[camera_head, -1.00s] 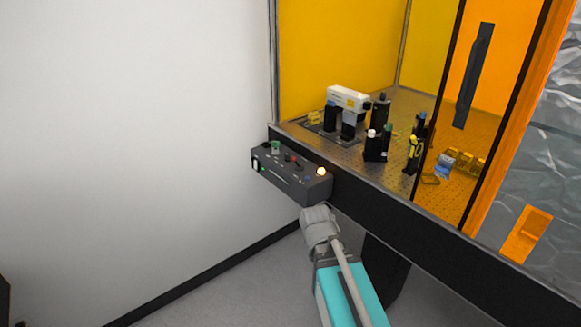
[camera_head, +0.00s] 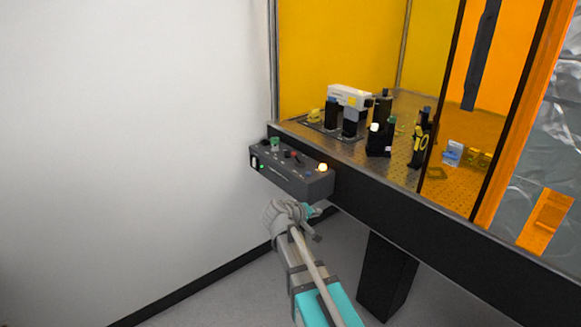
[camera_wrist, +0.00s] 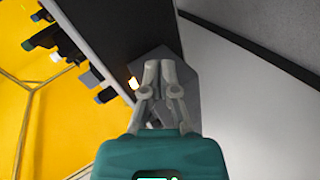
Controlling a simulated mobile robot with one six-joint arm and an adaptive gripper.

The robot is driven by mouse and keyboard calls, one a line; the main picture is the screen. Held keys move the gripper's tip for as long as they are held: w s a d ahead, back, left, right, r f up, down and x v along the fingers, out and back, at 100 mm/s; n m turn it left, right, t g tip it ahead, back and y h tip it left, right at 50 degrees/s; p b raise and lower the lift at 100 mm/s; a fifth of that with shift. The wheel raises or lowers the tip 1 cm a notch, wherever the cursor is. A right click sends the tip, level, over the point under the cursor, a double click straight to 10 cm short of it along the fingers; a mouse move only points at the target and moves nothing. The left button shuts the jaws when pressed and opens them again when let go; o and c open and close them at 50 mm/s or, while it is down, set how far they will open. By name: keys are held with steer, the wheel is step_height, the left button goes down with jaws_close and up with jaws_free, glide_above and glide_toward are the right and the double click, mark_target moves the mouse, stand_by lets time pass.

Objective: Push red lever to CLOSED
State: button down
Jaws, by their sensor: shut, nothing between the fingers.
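The red lever (camera_head: 295,154) is a small red-tipped part on top of a dark grey control box (camera_head: 285,180). It is too small to read whether it stands at CLOSED. The box sits at the left end of the table's front edge. My gripper is below and in front of the box in the head view, its fingers not clear there. In the wrist view my gripper (camera_wrist: 160,66) is shut and empty, its fingers in front of the grey box (camera_wrist: 188,105). The lever is not visible in the wrist view, probably behind the fingers.
A glowing button (camera_head: 323,168) is at the box's right end, with a green-topped part (camera_head: 275,144) at left. Optics stand on the perforated table (camera_head: 400,169) behind, with an orange panel (camera_head: 490,70) at right. The white wall (camera_head: 130,130) is left. Free room lies before the box.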

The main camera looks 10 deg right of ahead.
mark_target(297, 158)
steer(key=w+a+r+n+t+b, duration=0.2)
steer(key=w+a+n+t+b, duration=0.1)
steer(key=w+a, duration=0.3)
steer(key=w+a+r+n+t+b, duration=0.2)
steer(key=w+a+n+t+b, duration=0.1)
steer(key=w+a+n+t, duration=0.2)
steer(key=shift+w+a+r+t+h+b, duration=0.25)
steer(key=shift+w+a+t+h+b, duration=0.15)
steer(key=shift+w+a+t, duration=0.3)
steer(key=shift+d, duration=0.15)
steer(key=p+x, duration=0.2)
steer(key=x, duration=1.1)
steer(key=shift+w+d+r+p, duration=0.1)
steer(key=shift+w+d+p, duration=0.05)
steer(key=shift+w+p, duration=0.2)
steer(key=shift+r, duration=0.15)
steer(key=shift+p, duration=0.45)
